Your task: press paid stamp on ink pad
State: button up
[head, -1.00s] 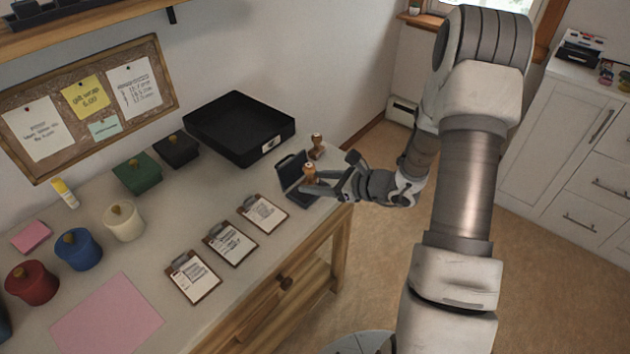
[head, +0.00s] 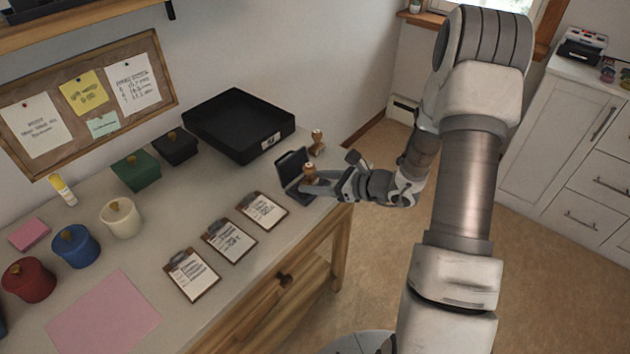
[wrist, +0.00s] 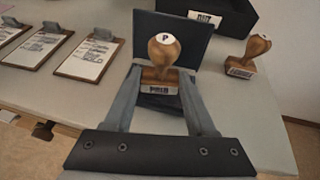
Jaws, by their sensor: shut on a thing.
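The paid stamp has a wooden knob with a "P" on its white top (wrist: 165,39) and a wooden block with a label. It stands upright between the fingers of my gripper (wrist: 160,82), which is shut on it. In the head view the stamp (head: 309,171) and my gripper (head: 316,184) are at the right end of the desk. The open ink pad (head: 292,164) has its dark lid raised behind the stamp; the lid also shows in the wrist view (wrist: 193,50). The stamp is over the pad, and its underside is hidden, so contact is unclear.
A second wooden stamp (head: 317,143) stands behind the pad, near the black tray (head: 215,135). Several clipboards (head: 262,211) lie left of the pad. The desk's right edge is close to my gripper. Lidded pots and pink paper (head: 103,315) are farther left.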

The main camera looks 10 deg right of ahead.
aim_at(314, 171)
jog(key=shift+r+p, duration=2.3)
jog(key=shift+r, duration=1.15)
jog(key=shift+a, duration=0.1)
